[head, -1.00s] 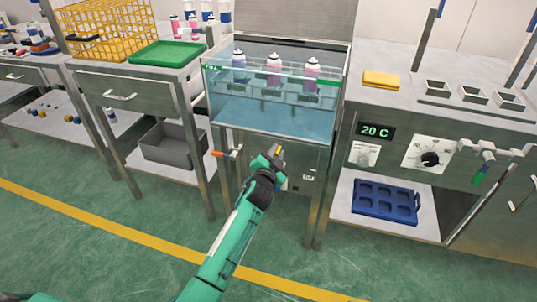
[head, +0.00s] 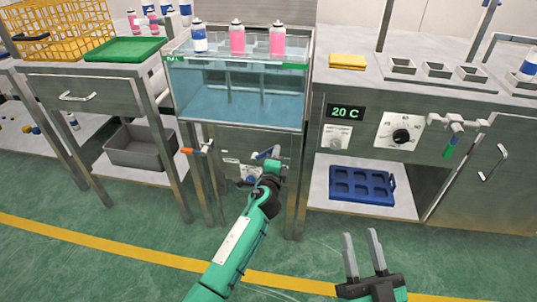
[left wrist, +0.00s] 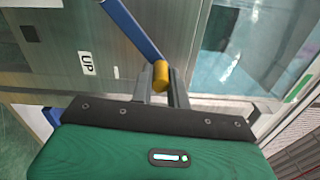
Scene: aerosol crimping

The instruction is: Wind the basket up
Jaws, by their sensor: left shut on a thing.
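The water tank (head: 240,95) stands in the middle of the head view. The clear basket (head: 215,48) is at its top, with three spray cans upright in it: one blue-and-white can (head: 199,38) and two pink cans (head: 237,40). The cans stand above the tank rim. Below is the crank with a blue arm (left wrist: 130,28) and a yellow handle (left wrist: 161,75). My left gripper (head: 268,164) is shut on that handle; its fingers flank it in the left wrist view (left wrist: 162,88). My right gripper (head: 362,240) is open and empty, low in front.
An "UP" label (left wrist: 86,62) is on the cabinet front. An orange-handled valve (head: 190,151) sits left of the crank. A bench with a temperature display (head: 346,111) and a blue tray (head: 362,184) on its shelf stands right. The yellow crate (head: 65,28) is left.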

